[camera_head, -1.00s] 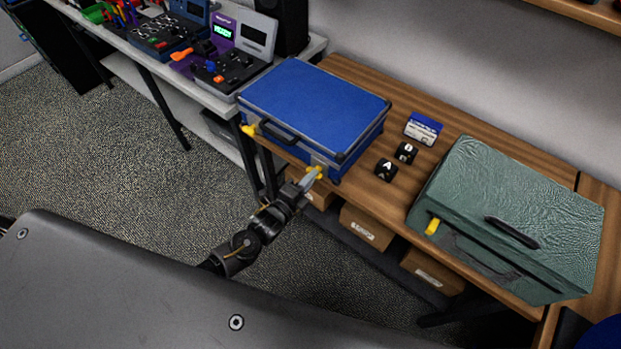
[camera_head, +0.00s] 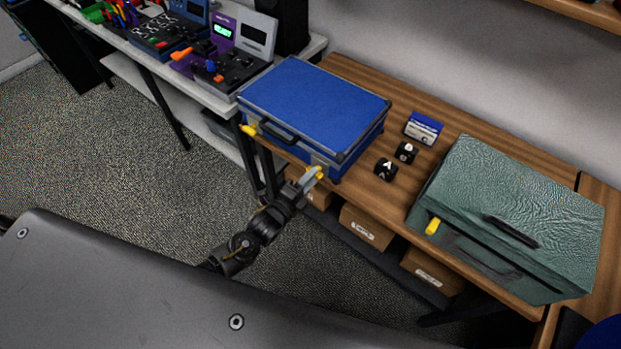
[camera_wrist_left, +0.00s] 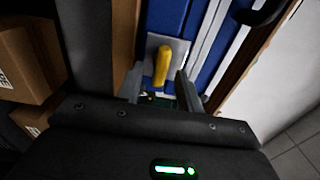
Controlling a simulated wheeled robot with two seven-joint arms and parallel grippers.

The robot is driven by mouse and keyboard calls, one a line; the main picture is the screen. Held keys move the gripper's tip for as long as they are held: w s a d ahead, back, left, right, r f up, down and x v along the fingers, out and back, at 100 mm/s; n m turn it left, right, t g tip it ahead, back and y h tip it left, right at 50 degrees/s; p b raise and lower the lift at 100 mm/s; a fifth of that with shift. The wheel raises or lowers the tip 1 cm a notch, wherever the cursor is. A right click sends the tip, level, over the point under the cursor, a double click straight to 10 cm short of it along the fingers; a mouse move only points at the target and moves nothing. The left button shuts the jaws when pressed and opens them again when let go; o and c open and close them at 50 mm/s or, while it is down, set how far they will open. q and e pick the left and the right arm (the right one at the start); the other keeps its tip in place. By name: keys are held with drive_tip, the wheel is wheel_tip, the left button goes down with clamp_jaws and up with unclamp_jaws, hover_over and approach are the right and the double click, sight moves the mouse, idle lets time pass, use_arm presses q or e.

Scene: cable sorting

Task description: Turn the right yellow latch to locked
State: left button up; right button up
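The blue case (camera_head: 315,102) lies shut on the wooden bench with its black handle facing me. Its right yellow latch (camera_head: 316,171) is at my left gripper (camera_head: 307,181). In the left wrist view the yellow latch (camera_wrist_left: 162,66) stands on a metal plate (camera_wrist_left: 172,50), nearly upright in the picture. The left gripper's two fingers (camera_wrist_left: 158,92) are apart on either side of the latch's lower end; I cannot tell whether either touches it. The left yellow latch (camera_head: 248,130) sits at the case's other front corner. The right gripper is not in view.
A green case (camera_head: 520,205) with a yellow latch (camera_head: 432,226) stands to the right. Two black blocks (camera_head: 385,169) and a small blue-and-white box (camera_head: 423,128) lie between the cases. Cardboard boxes (camera_head: 366,227) sit under the bench.

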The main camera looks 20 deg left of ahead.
use_arm(q)
drive_tip(key=b+v, duration=0.2)
drive_tip(key=v, duration=0.8)
drive_tip(key=shift+s, duration=0.25)
drive_tip(key=shift+f, duration=0.1)
drive_tip(key=s+a+f+n+g+y, duration=0.2)
drive_tip(key=s+a+f+n+g, duration=0.15)
drive_tip(key=f, duration=0.55)
drive_tip(key=s+a+f+n+g+y, duration=0.1)
drive_tip(key=s+a+f+n+g, duration=0.15)
drive_tip(key=f+n, duration=0.45)
drive_tip(key=s+a+f+n+g+y, duration=0.2)
drive_tip(key=s+a+f, duration=0.15)
drive_tip(key=f, duration=0.75)
drive_tip(key=s+a+f+n+g+y, duration=0.1)
drive_tip(key=s+a+f+n+g, duration=0.15)
drive_tip(key=s+f, duration=0.45)
drive_tip(key=s+a+f+n+g+y, duration=0.1)
drive_tip(key=s+f+n+g, duration=0.2)
drive_tip(key=s, duration=0.5)
drive_tip(key=s+d+f+n+g, duration=0.1)
drive_tip(key=s+f, duration=0.1)
drive_tip(key=s, duration=0.3)
drive_tip(key=s+d+f+n+g, duration=0.1)
drive_tip(key=s+d+f, duration=0.1)
drive_tip(key=s, duration=0.4)
drive_tip(key=shift+d+f, duration=0.3)
